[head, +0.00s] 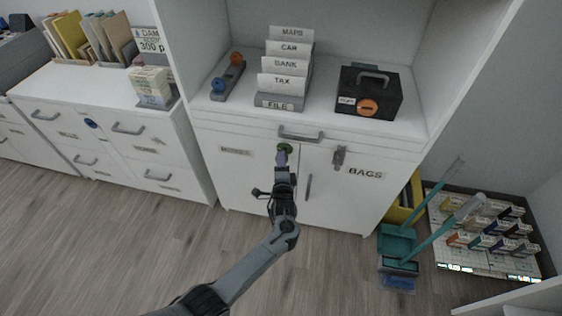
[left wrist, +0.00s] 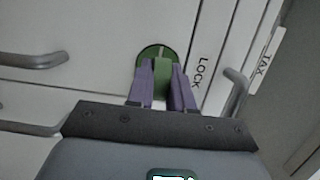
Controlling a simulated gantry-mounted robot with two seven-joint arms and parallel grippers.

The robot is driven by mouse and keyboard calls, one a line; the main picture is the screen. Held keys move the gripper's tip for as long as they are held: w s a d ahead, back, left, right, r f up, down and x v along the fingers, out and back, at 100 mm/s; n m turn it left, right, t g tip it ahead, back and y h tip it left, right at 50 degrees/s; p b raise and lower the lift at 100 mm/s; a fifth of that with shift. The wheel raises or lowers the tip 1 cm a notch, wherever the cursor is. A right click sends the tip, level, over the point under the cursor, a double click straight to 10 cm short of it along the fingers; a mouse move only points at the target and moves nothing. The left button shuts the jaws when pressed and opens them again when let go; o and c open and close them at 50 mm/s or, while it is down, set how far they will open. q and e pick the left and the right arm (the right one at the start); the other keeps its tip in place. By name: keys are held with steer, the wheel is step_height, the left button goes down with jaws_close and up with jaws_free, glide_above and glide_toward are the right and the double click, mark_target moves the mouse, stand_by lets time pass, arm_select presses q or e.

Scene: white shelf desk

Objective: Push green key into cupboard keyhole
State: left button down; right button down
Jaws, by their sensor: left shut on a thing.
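The green key (head: 284,147) is at the upper part of the white cupboard's (head: 240,185) front, between the two doors' labels. My left gripper (head: 281,157) is in front of it with purple fingers. In the left wrist view the fingers (left wrist: 163,80) are shut on the green key (left wrist: 161,75), one on each side. A round green part (left wrist: 146,52) lies behind the fingertips, close to the cupboard face beside the "LOCK" label (left wrist: 200,72). The keyhole itself is hidden, so I cannot tell how deep the key sits. My right gripper is not in view.
A drawer handle (head: 300,135) is just above the key, with a latch (head: 339,157) and door handle (head: 308,187) to the right. A file rack (head: 280,103) and black box (head: 368,110) stand on the shelf.

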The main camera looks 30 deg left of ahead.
arm_select(q)
steer(key=shift+w+a+b, duration=0.15)
steer(key=shift+w+b, duration=0.2)
steer(key=shift+w, duration=0.2)
steer(key=shift+w+a+b, duration=0.15)
steer(key=shift+w+b, duration=0.15)
steer(key=shift+w, duration=0.2)
stand_by(0.7)
steer(key=c, duration=0.9)
jaws_free()
steer(key=o, duration=0.5)
steer(key=shift+o, duration=0.2)
